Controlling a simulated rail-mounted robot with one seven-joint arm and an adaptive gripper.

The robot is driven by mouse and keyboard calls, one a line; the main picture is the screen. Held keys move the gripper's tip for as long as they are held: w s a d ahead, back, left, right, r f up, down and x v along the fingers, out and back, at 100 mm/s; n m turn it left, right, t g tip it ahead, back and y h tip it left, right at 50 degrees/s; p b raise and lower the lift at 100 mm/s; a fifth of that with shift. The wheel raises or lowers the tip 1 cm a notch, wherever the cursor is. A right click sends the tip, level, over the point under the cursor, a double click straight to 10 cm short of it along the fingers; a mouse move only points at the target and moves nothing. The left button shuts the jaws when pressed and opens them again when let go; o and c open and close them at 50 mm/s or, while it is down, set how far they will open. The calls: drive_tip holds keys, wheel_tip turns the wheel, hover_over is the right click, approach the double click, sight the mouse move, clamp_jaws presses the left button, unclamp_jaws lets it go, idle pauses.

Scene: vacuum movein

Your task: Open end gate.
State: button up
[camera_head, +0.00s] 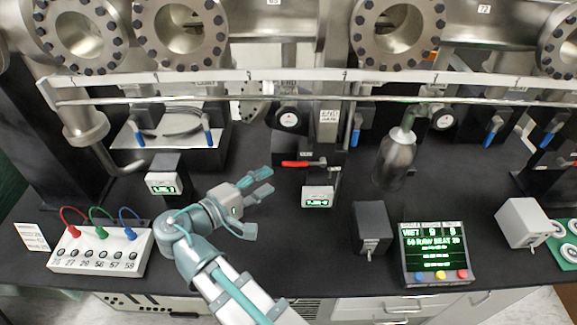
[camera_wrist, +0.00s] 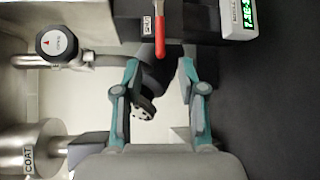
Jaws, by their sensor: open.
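My gripper (camera_head: 261,204) is open and empty over the black bench, left of centre in the head view. Its two fingers stand apart in the wrist view (camera_wrist: 159,72). A red lever (camera_head: 303,163) lies roughly level at the bench's middle, up and right of my gripper. In the wrist view the red lever (camera_wrist: 160,30) points down to just above the gap between the fingertips, apart from them.
Blue-handled valves (camera_head: 357,130) stand along the back under a metal rail (camera_head: 250,98). A green display (camera_head: 318,197) sits before the red lever. A numbered jack box (camera_head: 100,250) is at left, a display panel (camera_head: 434,253) at right.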

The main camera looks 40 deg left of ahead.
sight(292, 165)
drive_tip(key=p+x, duration=0.3)
drive_tip(key=x, duration=0.7)
drive_tip(key=shift+w+d, duration=0.15)
drive_tip(key=shift+w, duration=0.2)
clamp_jaws()
